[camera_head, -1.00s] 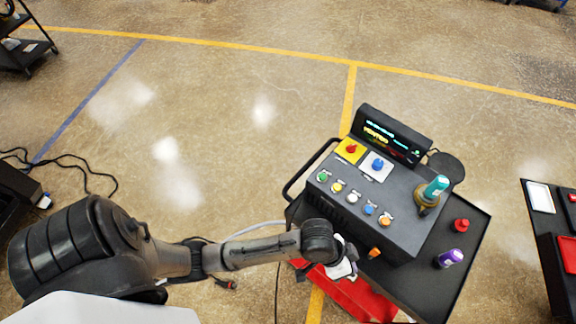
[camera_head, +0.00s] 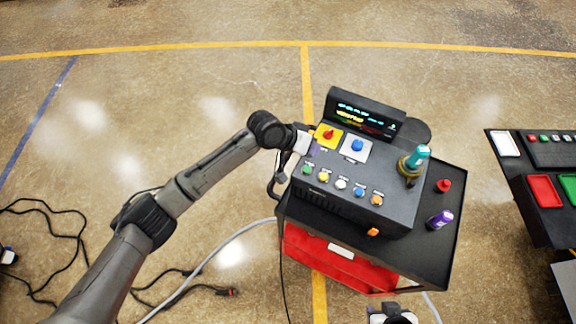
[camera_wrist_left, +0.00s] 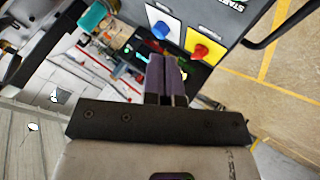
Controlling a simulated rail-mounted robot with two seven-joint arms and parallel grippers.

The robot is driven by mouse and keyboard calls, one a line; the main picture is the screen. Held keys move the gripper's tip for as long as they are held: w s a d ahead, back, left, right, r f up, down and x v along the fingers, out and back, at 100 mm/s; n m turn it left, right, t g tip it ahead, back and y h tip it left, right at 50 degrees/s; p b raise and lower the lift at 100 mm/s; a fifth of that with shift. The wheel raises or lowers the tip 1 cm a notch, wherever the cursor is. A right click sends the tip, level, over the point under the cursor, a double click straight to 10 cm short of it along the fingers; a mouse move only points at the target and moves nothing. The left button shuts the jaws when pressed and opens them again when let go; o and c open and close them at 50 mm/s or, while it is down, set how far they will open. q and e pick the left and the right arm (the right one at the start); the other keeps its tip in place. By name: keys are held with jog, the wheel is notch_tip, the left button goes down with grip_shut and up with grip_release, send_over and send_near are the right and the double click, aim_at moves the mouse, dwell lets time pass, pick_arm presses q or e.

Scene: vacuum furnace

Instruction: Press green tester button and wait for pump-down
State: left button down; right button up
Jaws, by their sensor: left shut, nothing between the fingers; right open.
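The tester is a dark box on a cart, with a row of coloured buttons along its front. The green button (camera_head: 306,169) is at the left end of that row. My left gripper (camera_head: 314,149) is shut and empty, at the box's left edge just above the green button; I cannot tell if it touches anything. In the left wrist view its fingers (camera_wrist_left: 166,78) are together, and the green button cannot be made out there. The display (camera_head: 366,115) is lit with small, blurred text. My right gripper (camera_head: 392,315) is open, partly in view at the bottom edge.
A red knob (camera_head: 328,134) and a blue knob (camera_head: 357,146) sit behind the button row. A brass fitting with a teal top (camera_head: 415,160) stands on the box. A red cap (camera_head: 443,185) and a purple bottle (camera_head: 440,220) stand on the cart at right.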

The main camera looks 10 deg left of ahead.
pick_arm(q)
jog(key=shift+w+a+r, duration=0.25)
jog(key=shift+w+a, duration=0.1)
jog(key=shift+a, duration=0.2)
jog(key=shift+f, duration=0.1)
jog(key=b, duration=0.6)
send_over(306, 167)
notch_tip(306, 167, down, 6)
jog(key=shift+a+f, duration=0.1)
jog(key=shift+f, duration=0.1)
notch_tip(306, 167, down, 2)
jog(key=shift+b, duration=0.6)
jog(key=shift+f, duration=0.15)
dwell(0.9)
jog(key=shift+f, duration=0.35)
